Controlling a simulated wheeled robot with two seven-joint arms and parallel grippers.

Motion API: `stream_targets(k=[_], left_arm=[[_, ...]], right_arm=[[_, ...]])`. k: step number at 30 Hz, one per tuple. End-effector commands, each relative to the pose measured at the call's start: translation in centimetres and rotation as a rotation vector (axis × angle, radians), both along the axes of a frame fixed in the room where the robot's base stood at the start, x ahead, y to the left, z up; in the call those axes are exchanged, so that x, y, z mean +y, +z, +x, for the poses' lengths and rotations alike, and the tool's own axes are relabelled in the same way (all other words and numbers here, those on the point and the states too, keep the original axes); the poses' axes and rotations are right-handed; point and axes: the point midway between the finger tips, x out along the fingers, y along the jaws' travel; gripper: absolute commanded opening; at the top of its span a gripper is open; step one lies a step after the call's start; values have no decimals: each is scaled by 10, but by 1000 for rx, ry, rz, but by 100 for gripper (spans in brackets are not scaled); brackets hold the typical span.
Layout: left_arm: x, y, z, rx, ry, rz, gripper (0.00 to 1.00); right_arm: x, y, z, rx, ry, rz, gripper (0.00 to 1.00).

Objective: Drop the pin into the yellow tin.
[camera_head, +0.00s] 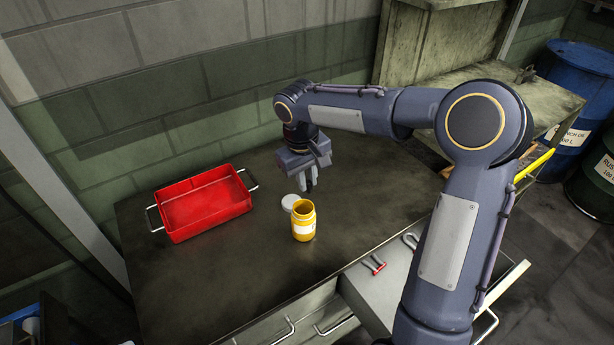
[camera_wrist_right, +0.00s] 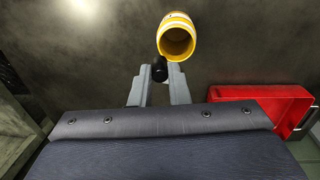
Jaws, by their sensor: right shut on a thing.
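The yellow tin (camera_head: 304,223) stands upright and open on the dark workbench, with a white label on its side. It also shows in the wrist view (camera_wrist_right: 176,36), its open mouth just beyond my fingertips. My right gripper (camera_head: 307,184) points down above the bench, behind the tin in the head view. In the wrist view, my right gripper (camera_wrist_right: 158,85) is shut on the pin (camera_wrist_right: 159,68), of which a dark round end shows between the fingertips. The rest of the pin is hidden. My left gripper is not in view.
A white round lid (camera_head: 290,202) lies on the bench beside the tin. A red tray (camera_head: 203,205) with wire handles stands to the left. An open drawer (camera_head: 378,293) with red-handled tools is at the front right. The bench (camera_head: 215,275) front is clear.

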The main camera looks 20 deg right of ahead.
Motion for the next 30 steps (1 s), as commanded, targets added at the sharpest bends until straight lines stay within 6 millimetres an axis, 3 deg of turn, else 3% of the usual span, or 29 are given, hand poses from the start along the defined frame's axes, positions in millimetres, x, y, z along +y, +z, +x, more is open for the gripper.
stream_targets(k=[1, 2, 3, 8, 17, 30], left_arm=[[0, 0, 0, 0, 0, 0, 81], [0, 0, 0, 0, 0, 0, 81], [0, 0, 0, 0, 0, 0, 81], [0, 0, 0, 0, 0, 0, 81], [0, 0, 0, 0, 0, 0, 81], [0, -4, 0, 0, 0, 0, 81]], right_arm=[[0, 1, 0, 0, 0, 0, 0], [0, 1, 0, 0, 0, 0, 17], [0, 1, 0, 0, 0, 0, 22], [0, 1, 0, 0, 0, 0, 41], [0, 3, 0, -1, 0, 0, 41], [7, 68, 0, -3, 0, 0, 41]])
